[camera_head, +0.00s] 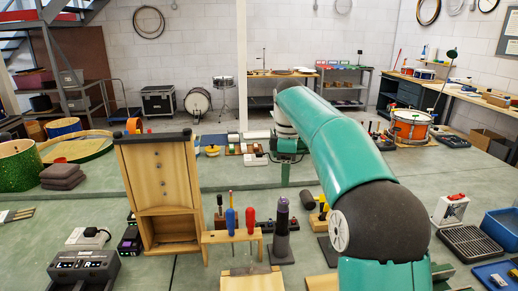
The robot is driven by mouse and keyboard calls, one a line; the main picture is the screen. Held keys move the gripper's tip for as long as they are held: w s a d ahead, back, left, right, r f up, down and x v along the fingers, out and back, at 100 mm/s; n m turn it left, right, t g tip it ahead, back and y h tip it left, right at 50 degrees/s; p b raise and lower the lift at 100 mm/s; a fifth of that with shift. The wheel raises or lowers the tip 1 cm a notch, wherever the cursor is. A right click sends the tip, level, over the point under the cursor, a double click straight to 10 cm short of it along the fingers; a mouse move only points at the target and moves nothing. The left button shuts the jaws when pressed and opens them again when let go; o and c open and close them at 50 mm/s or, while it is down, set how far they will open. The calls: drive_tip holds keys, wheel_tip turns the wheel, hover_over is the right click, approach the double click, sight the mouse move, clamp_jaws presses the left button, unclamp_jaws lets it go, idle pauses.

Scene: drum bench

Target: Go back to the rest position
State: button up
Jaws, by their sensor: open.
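My arm (340,140), green with dark grey joints, rises from the lower right of the head view. It bends over at the top and drops toward the middle of the bench. My gripper (286,160) is at its far end, small and partly hidden by my own arm. It is open, and I see nothing held in it. Its fingers are hard to make out, and I cannot tell its height above the bench.
A wooden cabinet (160,190) stands upright left of centre. A wooden rack with screwdrivers (231,236) and a dark grey cone-shaped stand (281,240) are in front. An orange drum (410,127) stands behind right. A blue bin (502,228) is at the right edge.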

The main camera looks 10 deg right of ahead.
drive_tip(key=s+r+m+t, duration=0.2)
drive_tip(key=s+r+m, duration=0.15)
drive_tip(key=s, duration=0.65)
drive_tip(key=s+f+m+t, duration=0.1)
drive_tip(key=s+f+m, duration=0.4)
drive_tip(key=s, duration=0.7)
drive_tip(key=s+f+m+t, duration=0.2)
drive_tip(key=s+f+m, duration=0.4)
drive_tip(key=s, duration=0.6)
drive_tip(key=shift+f, duration=0.1)
